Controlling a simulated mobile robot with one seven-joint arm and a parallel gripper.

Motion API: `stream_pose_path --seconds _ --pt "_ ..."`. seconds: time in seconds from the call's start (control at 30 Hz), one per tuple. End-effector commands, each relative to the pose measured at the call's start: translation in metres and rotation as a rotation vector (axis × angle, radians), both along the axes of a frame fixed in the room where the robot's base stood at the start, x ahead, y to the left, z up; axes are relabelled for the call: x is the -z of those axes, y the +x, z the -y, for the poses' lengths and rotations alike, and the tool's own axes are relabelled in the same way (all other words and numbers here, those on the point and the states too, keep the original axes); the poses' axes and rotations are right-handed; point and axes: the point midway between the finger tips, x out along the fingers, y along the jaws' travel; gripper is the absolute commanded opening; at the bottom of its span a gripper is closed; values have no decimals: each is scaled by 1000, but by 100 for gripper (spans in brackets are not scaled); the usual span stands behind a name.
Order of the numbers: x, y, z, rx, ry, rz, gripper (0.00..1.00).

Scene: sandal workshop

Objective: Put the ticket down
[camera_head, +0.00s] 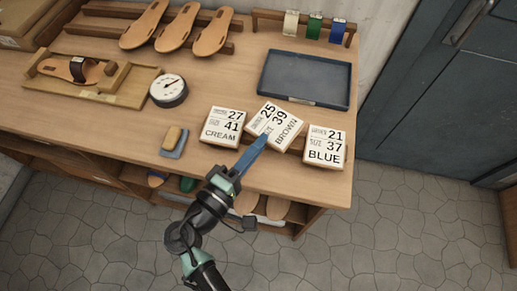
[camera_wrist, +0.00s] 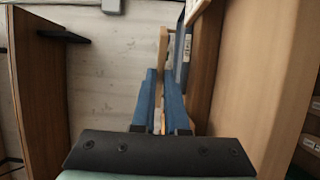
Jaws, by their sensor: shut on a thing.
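The brown ticket (camera_head: 283,122), a pale block printed 25, 39 and BROWN, sits turned at an angle between two other tickets in the head view. My gripper (camera_head: 262,138) reaches it from the front with its blue fingers shut on its near left edge. In the wrist view my gripper (camera_wrist: 161,75) has a thin wooden-coloured edge, apparently the ticket (camera_wrist: 163,48), between its fingers. The cream ticket (camera_head: 223,126) lies to its left and the blue ticket (camera_head: 324,147) to its right. I cannot tell whether the held ticket touches the bench.
The wooden bench (camera_head: 115,125) holds a dark tray (camera_head: 305,79) behind the tickets. A round dial (camera_head: 168,90), a sandal in a frame (camera_head: 72,69) and a small brush-like block (camera_head: 173,138) stand left. Several soles (camera_head: 176,28) rest at the back.

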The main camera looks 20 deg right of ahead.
Motion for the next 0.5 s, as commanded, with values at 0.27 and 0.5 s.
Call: stream_pose_path --seconds 0.27,0.5 --pt "36 0 0 0 -2 -3 0" --pt "43 0 0 1 1 1 0"
